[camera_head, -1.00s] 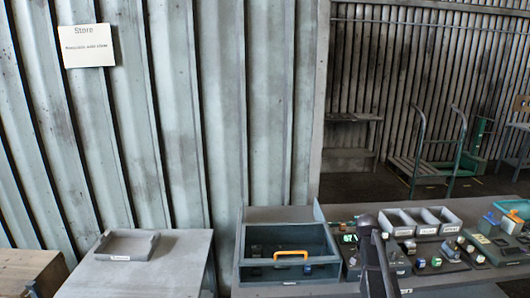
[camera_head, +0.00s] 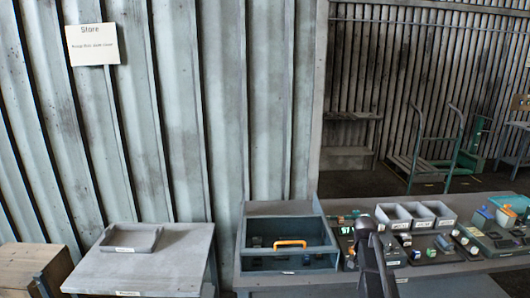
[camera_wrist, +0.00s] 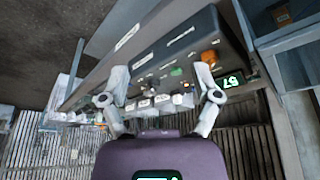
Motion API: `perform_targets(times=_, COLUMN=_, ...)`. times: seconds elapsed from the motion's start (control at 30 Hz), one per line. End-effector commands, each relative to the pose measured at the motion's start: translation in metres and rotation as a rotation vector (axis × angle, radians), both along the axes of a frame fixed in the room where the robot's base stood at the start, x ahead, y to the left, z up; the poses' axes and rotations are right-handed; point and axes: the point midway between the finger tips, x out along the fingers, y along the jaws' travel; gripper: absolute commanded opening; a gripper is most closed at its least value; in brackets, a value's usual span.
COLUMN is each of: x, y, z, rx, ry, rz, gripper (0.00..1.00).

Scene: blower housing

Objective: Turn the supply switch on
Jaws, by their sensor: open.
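In the wrist view, my gripper (camera_wrist: 160,80) is open, with its two pale fingers apart and nothing between them. Beyond and between the fingers is a dark panel box (camera_wrist: 180,42) with pale labels on its face. An orange knob-like part (camera_wrist: 209,57) and a lit green display (camera_wrist: 232,80) are near the right finger. A small green part (camera_wrist: 176,72) lies between the fingertips. I cannot tell which part is the supply switch, and the labels are too blurred to read. In the head view, my dark arm partly covers the bench equipment, and the green display (camera_head: 346,231) shows behind it.
A grey open box with an orange handle (camera_head: 290,243) stands left of the equipment. Grey bins (camera_head: 436,211) and small parts stand to the right. A tray (camera_head: 130,238) lies on a separate left table (camera_head: 180,262). A trolley (camera_head: 425,165) stands behind.

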Motion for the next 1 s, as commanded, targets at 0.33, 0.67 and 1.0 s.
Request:
perform_targets(times=0.33, x=-0.046, y=0.047, z=-0.026, rx=0.023, ry=0.071, rz=0.125, gripper=0.81)
perform_targets(times=0.67, x=-0.144, y=0.13, z=-0.073, rx=0.076, ry=0.211, rz=0.397, gripper=0.81)
perform_targets(times=1.0, x=-0.238, y=0.193, z=-0.106, rx=0.137, ry=0.336, rz=0.682, gripper=0.81)
